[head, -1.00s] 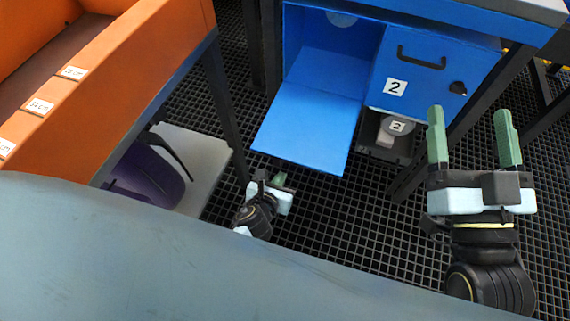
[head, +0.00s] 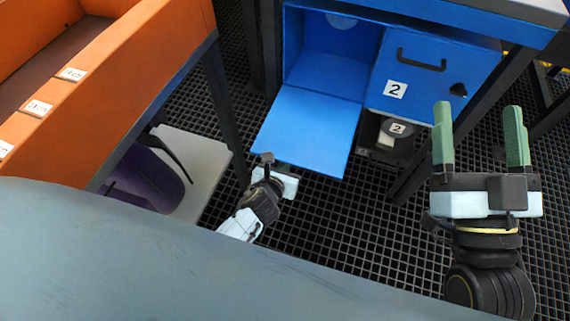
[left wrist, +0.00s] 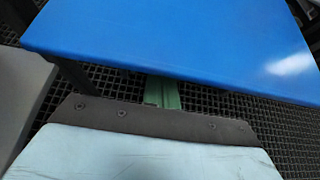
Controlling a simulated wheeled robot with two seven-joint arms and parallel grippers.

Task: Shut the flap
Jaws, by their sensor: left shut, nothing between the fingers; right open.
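The blue flap (head: 307,131) hangs open, folded down and out from the front of the blue cabinet, so the open compartment (head: 335,60) shows behind it. My left gripper (head: 275,166) is at the flap's near edge, its fingers mostly hidden under the flap. In the left wrist view the flap (left wrist: 180,40) spans the top, and the shut green fingers (left wrist: 161,92) reach under its edge; whether they touch it I cannot tell. My right gripper (head: 481,137) is open and empty, to the right of the flap over the floor.
A closed blue door (head: 418,68) with a handle and a "2" label is right of the compartment. Below it is a grey item (head: 396,133) labelled 2. An orange bin (head: 110,85) stands left, above a purple object (head: 150,180). Dark table legs flank the grid floor.

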